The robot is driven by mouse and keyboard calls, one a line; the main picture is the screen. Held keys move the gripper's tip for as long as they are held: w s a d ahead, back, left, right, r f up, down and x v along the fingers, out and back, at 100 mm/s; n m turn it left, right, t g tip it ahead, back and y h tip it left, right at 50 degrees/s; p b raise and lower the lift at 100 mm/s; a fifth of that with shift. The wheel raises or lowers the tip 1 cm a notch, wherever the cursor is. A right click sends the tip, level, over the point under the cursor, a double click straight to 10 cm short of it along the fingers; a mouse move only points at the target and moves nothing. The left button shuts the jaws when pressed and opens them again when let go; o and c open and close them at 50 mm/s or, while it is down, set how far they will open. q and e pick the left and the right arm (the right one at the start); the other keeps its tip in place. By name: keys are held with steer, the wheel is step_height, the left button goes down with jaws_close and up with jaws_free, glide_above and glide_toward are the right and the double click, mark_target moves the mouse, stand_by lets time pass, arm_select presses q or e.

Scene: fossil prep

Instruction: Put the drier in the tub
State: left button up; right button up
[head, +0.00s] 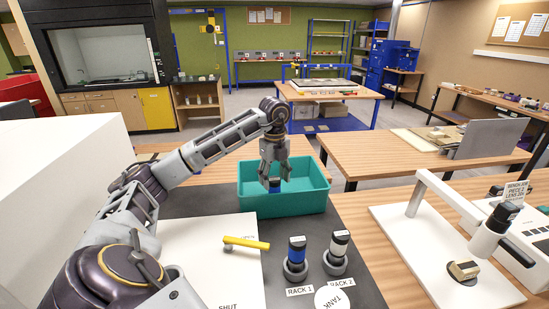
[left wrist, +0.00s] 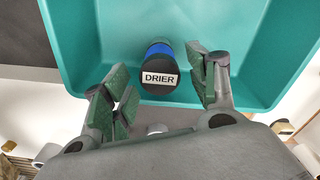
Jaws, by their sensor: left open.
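The drier (left wrist: 158,68), a black and blue cylinder with a white label reading DRIER, is inside the teal tub (left wrist: 80,45). In the head view the drier (head: 274,188) shows in part under the gripper, at the left part of the tub (head: 300,204). My left gripper (head: 274,178) reaches down into the tub from above. In the left wrist view its fingers (left wrist: 160,95) are spread apart, one to each side of the drier, with visible gaps. The drier looks upright; whether it rests fully on the tub floor is hard to see. My right gripper is not in view.
A yellow handle (head: 246,243) lies over a white panel on the left. A white stand (head: 440,200) is at right.

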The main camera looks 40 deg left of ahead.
arm_select(q)
steer(key=shift+r, duration=1.6)
steer(key=shift+r+p, duration=0.75)
steer(key=shift+r, duration=1.5)
